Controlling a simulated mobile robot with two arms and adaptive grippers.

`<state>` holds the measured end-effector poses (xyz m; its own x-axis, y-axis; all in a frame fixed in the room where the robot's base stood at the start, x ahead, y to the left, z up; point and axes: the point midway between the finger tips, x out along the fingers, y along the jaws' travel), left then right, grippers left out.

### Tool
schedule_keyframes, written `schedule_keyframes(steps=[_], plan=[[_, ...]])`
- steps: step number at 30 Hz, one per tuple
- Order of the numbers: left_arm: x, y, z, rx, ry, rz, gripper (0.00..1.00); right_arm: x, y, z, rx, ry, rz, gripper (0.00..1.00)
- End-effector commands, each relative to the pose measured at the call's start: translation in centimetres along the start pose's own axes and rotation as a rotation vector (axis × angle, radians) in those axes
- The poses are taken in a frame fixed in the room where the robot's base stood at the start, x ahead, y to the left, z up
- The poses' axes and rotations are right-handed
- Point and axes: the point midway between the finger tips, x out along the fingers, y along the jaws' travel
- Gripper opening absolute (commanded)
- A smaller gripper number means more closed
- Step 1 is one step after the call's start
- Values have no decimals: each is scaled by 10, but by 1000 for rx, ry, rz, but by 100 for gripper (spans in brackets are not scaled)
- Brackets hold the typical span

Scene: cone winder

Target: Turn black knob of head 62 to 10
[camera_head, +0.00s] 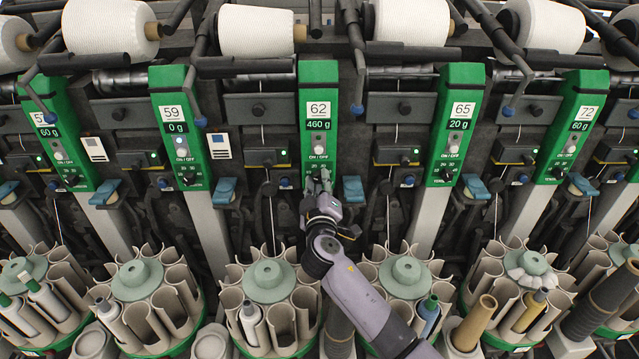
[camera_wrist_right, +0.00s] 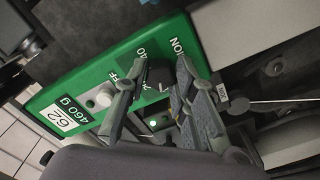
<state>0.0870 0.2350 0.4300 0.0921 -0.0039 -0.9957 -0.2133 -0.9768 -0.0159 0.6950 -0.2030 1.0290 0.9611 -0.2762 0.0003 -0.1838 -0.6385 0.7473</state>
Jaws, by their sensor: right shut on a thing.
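Head 62's green panel (camera_head: 319,76) stands in the middle of the head view, labelled 62 and 460 g, with a pale ON/OFF button (camera_head: 319,150) below the label. The panel (camera_wrist_right: 100,72) lies tilted in the wrist view, with its black knob (camera_wrist_right: 158,74) near its lower end. My right gripper (camera_head: 320,182) reaches up from below over the knob, which it mostly hides in the head view. In the wrist view my right gripper (camera_wrist_right: 157,70) has one finger on each side of the knob and is shut on it. The knob's exact setting cannot be read. My left gripper is not in view.
Panels of head 59 (camera_head: 179,105) and head 65 (camera_head: 459,108) flank head 62, each with its own knob. Blue levers (camera_head: 353,189) sit close beside the gripper. Below stand round magazines (camera_head: 270,282) with upright tubes. White yarn cones (camera_head: 256,32) line the top.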

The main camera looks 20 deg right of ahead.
Motion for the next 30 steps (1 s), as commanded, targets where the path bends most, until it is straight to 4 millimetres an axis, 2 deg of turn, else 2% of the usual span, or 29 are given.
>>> schedule_keyframes(steps=[9,26,27,30], plan=[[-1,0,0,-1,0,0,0,0,0,0,-128,-1,-1,0],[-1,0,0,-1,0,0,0,0,-1,1,-156,-2,-2,0],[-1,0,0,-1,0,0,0,0,-1,1,-156,-2,-2,27],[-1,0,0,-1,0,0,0,0,-1,1,-155,-2,-2,34]])
